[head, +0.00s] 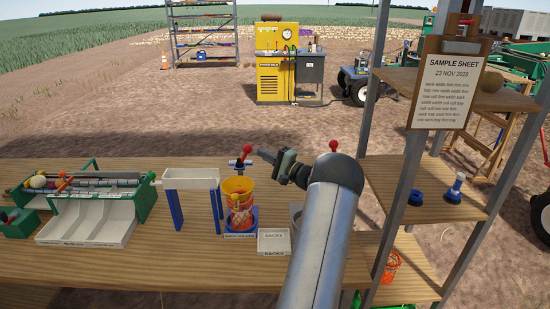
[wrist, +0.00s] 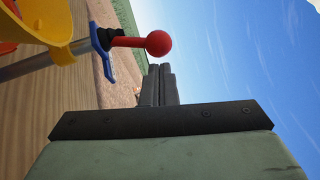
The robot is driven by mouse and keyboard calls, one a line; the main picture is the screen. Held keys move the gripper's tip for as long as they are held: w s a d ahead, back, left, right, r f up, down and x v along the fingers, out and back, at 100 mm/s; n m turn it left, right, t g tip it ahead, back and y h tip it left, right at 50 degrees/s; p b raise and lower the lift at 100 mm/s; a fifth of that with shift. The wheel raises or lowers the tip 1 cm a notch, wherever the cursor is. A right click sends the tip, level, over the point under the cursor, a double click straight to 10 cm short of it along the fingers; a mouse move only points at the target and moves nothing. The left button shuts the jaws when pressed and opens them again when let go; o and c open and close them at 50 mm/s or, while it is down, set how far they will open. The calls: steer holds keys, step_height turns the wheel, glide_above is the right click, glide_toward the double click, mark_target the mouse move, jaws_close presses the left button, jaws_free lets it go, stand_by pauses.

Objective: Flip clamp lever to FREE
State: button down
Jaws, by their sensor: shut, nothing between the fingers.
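The clamp lever (head: 247,150) is a short red lever with a round ball end. It sits on the clamp above the yellow funnel (head: 238,185) of the sack holder. In the wrist view the lever's red ball (wrist: 158,43) points right from a blue clamp part (wrist: 101,40) on a grey rod. My gripper (head: 262,155) is just right of the lever in the head view, with its fingers pointing left toward it. In the wrist view the shut, empty fingers (wrist: 157,85) appear just below the ball. Contact cannot be told. No FREE marking is readable.
An orange mesh sack (head: 241,218) hangs under the funnel. A white chute (head: 190,178) on blue legs stands left of it, and a box marked SACKS (head: 274,242) lies right. Another red ball (head: 333,145) shows above my arm. A shelf post (head: 375,85) stands right.

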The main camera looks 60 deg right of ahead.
steer(key=shift+w+r, duration=0.1)
steer(key=shift+w, duration=0.5)
